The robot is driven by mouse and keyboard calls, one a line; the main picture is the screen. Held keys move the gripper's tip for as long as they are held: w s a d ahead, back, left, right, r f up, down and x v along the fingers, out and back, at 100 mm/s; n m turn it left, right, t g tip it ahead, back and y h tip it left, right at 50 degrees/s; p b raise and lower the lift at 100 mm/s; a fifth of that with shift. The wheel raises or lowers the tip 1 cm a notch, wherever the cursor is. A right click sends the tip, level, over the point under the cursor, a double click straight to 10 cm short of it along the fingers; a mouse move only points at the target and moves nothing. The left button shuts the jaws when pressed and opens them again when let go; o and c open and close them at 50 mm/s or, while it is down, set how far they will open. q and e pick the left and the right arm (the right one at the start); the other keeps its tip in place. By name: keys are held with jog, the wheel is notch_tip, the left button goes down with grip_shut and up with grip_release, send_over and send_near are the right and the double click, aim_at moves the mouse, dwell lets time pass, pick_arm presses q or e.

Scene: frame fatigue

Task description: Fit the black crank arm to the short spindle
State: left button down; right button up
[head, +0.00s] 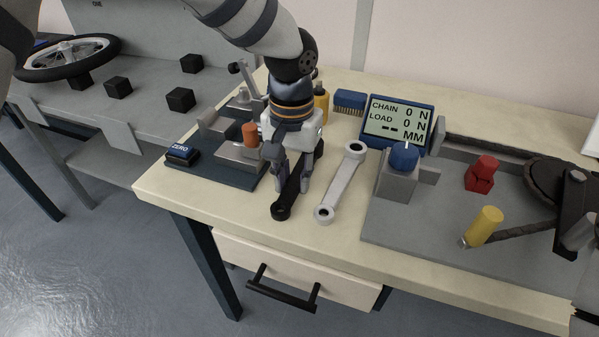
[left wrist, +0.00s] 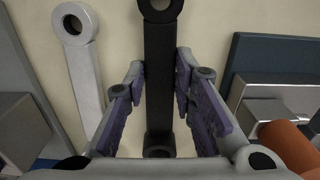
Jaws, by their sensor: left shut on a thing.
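The black crank arm (head: 284,203) lies near the front edge of the cream bench, pointing toward the front. My left gripper (head: 291,187) reaches down over it, shut on its bar, with one finger on each side. The left wrist view shows the black crank arm (left wrist: 159,75) running between the fingers (left wrist: 160,90), with a ringed end beyond them. The silver crank arm (head: 341,183) lies to the right, apart from the gripper. I cannot single out the short spindle with certainty. My right gripper is not in view.
A dark blue fixture base (head: 225,171) with grey blocks and an orange cylinder (head: 250,133) stands close left. A display (head: 398,122) is behind. A grey plate (head: 400,232) at right carries a blue knob, red and yellow parts and a chain. A drawer (head: 290,270) hangs below.

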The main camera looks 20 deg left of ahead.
aim_at(294, 182)
pick_arm(q)
notch_tip(294, 182, up, 3)
jog(key=shift+w+r, duration=0.1)
jog(key=shift+r, duration=0.1)
jog(key=s+d+r+p, duration=0.1)
jog(key=s+d+r, duration=0.1)
jog(key=s+r, duration=0.2)
jog(key=s+d+r+p, duration=0.1)
jog(key=s+d+r, duration=0.1)
jog(key=s+r, duration=0.3)
jog(key=s, duration=0.4)
jog(key=shift+s+d+r, duration=0.25)
jog(key=shift+r, duration=0.05)
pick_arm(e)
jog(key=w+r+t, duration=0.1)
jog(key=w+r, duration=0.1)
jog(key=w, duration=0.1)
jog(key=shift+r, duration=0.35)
